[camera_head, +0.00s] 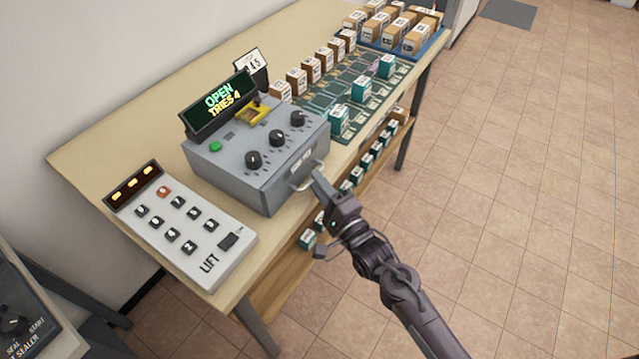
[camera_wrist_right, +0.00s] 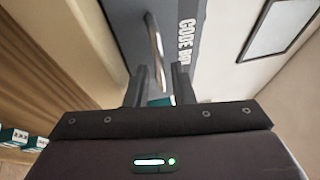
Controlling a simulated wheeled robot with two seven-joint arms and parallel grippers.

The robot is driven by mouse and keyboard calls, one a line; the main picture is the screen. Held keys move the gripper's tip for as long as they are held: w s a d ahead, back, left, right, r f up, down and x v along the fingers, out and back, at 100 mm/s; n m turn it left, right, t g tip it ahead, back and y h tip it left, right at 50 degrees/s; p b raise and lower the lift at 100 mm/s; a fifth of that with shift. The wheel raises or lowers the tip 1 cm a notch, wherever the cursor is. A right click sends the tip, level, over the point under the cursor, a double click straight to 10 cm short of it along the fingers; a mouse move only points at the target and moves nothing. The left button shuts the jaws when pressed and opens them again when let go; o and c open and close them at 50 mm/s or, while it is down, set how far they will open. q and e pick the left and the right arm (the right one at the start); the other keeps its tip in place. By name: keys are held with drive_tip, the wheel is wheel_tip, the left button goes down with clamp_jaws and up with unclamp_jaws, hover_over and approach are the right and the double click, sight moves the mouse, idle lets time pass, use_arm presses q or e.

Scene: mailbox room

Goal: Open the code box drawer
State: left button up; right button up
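The grey code box (camera_head: 262,150) stands on the table, with three black knobs, a green button and a display reading "OPEN TRIES 4". Its drawer looks closed, and a metal handle (camera_head: 308,180) sticks out of its front. In the right wrist view the handle (camera_wrist_right: 155,38) shows beside the letters "CODE BO". My right gripper (camera_head: 318,176) is at the handle. Its two fingers (camera_wrist_right: 161,72) are apart, with the handle's near end between them; I cannot tell whether they touch it. My left gripper is not in view.
A keypad marked LIFT (camera_head: 182,222) stands left of the code box. Small boxes on a green mat (camera_head: 350,128) and a blue tray (camera_head: 425,52) are behind it. A lower shelf (camera_head: 280,290) holds several teal boxes. The tiled floor (camera_head: 520,200) at right is clear.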

clamp_jaws()
drive_tip(key=s+d+p, duration=0.5)
drive_tip(key=s+d, duration=0.3)
drive_tip(key=d, duration=0.2)
drive_tip(key=shift+d, duration=0.25)
drive_tip(key=shift+o, duration=1.3)
unclamp_jaws()
